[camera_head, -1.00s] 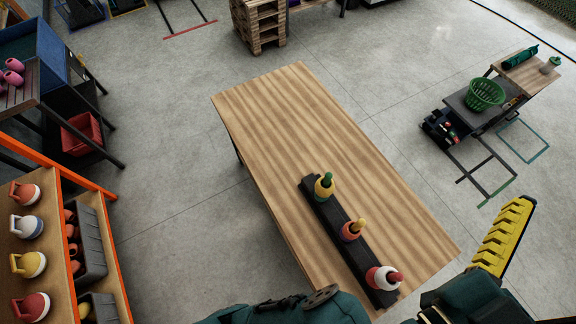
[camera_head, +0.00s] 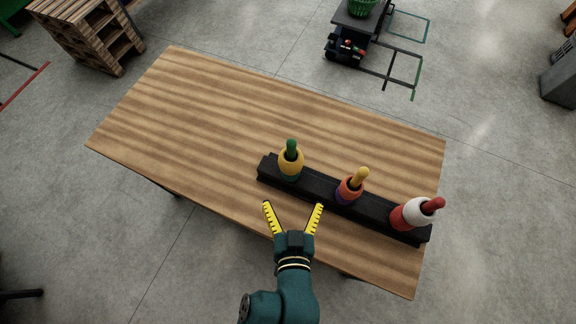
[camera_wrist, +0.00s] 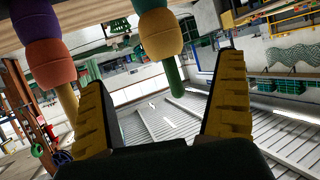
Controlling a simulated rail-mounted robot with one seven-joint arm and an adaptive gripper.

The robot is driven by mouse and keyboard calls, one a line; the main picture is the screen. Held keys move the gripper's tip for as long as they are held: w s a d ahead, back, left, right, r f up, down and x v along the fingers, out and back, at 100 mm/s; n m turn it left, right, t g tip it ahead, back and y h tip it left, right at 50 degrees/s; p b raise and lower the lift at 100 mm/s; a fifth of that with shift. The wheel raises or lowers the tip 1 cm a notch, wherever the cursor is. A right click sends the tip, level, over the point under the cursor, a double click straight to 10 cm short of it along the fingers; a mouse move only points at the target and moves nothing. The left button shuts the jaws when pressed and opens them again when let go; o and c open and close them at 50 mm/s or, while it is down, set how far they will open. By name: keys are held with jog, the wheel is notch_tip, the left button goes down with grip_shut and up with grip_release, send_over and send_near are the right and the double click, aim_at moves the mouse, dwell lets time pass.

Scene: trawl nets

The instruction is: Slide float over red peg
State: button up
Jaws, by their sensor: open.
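A black rack (camera_head: 320,196) on the table carries three upright pegs. The red peg (camera_head: 433,204), at the right, has a white float (camera_head: 416,212) around it above a red float (camera_head: 400,217). The yellow peg (camera_head: 361,176) has an orange float (camera_head: 348,190) above a purple one. The green peg (camera_head: 291,148) has a yellow float (camera_head: 291,165) above a green one. My gripper (camera_head: 293,205) is open and empty, in front of the rack near the green peg. The wrist view shows the yellow float (camera_wrist: 160,34) and orange float (camera_wrist: 51,65) upside down beyond my fingers.
The wooden table (camera_head: 220,110) is clear left of and behind the rack. Wooden pallets (camera_head: 88,35) stand on the floor at the back left. A cart with a green basket (camera_head: 362,7) stands beyond the table's far edge.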

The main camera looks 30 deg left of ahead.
jog(key=b+x, duration=0.1)
jog(key=x, duration=1.4)
jog(key=shift+w+a, duration=0.2)
jog(key=shift+w, duration=0.1)
